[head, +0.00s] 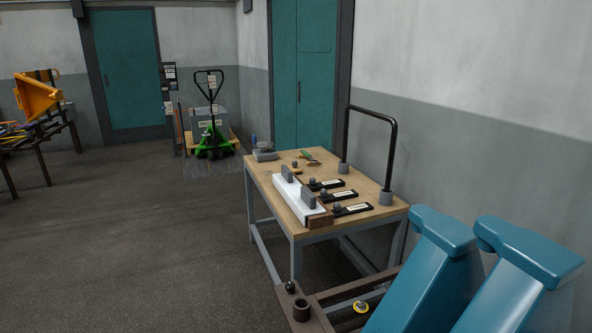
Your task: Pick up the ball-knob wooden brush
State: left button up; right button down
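Neither of my grippers is in view. A wooden-topped table (262,176) stands right of centre against the wall. I cannot clearly make out a ball-knob wooden brush. Three black flat pieces with pale labels and dark knobs lie on the tabletop: a back one (328,184), a middle one (343,194) and a front one (354,209). A long white block (294,192) with grey uprights lies to their left, with a brown wooden piece (319,219) at its near end. A small green-handled tool (309,155) lies near the back.
A black U-shaped bar (370,112) stands on the table's right side. A brown frame (302,311) with a dark ball is below the table's front. Two large blue shapes (425,270) fill the lower right. A green pallet truck (213,140) is far back.

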aim_at(294, 168)
jog(key=i+j+u, duration=0.35)
jog(key=i+u, duration=0.2)
jog(key=i, duration=0.15)
jog(key=i+j+u, duration=0.1)
jog(key=i+u, duration=0.3)
jog(key=i, duration=0.8)
jog(key=i+j+z, duration=0.1)
jog(key=i+z, duration=0.15)
jog(key=i, duration=0.35)
jog(key=i+j+z, duration=0.25)
jog(key=i, duration=0.35)
